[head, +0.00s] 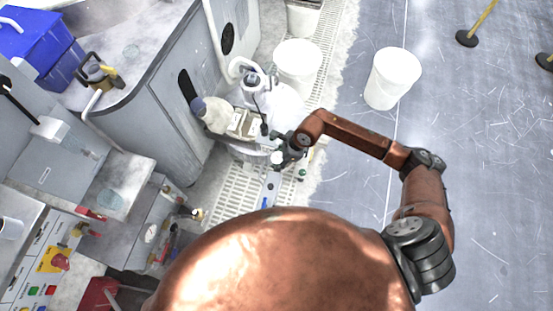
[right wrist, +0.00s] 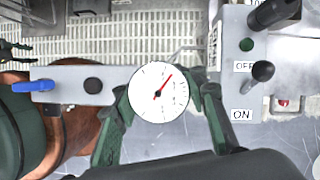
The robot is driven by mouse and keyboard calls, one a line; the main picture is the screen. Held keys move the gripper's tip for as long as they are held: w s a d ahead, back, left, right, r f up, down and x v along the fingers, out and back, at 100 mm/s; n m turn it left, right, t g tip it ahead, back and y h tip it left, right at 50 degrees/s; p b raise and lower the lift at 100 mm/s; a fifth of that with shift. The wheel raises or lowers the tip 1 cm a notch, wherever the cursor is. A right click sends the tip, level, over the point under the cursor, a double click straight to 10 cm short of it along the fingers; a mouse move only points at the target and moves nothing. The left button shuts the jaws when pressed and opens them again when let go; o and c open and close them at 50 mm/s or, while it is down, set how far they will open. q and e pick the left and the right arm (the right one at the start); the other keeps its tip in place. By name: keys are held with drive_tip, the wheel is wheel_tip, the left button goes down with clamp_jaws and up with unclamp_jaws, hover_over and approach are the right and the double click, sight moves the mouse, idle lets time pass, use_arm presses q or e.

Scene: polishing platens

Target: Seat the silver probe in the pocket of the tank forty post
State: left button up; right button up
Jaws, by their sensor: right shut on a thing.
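My right gripper (head: 285,156) is at the end of the copper arm, beside the white machine. In the right wrist view its green fingers (right wrist: 162,88) are shut on a round white dial with a red needle, which I take for the head of the silver probe (right wrist: 158,92). Any shaft behind the dial is hidden. A grey bar (right wrist: 66,72) with a blue lever and a black knob lies behind the dial. I cannot make out which part is the tank forty post or its pocket. A dark green pronged shape at the left edge may be my left gripper (right wrist: 16,50).
A grey panel (right wrist: 228,75) with black levers and ON/OFF labels stands right of the gripper. White grating (head: 236,185) runs along the floor. White buckets (head: 392,78) stand behind, and a blue bin (head: 38,48) is on the left bench. The right floor is mostly clear.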

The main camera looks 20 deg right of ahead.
drive_tip(key=shift+f+b, duration=0.3)
drive_tip(key=shift+f, duration=0.2)
drive_tip(key=o, duration=1.4)
drive_tip(key=shift+r, duration=0.1)
drive_tip(key=v, duration=1.2)
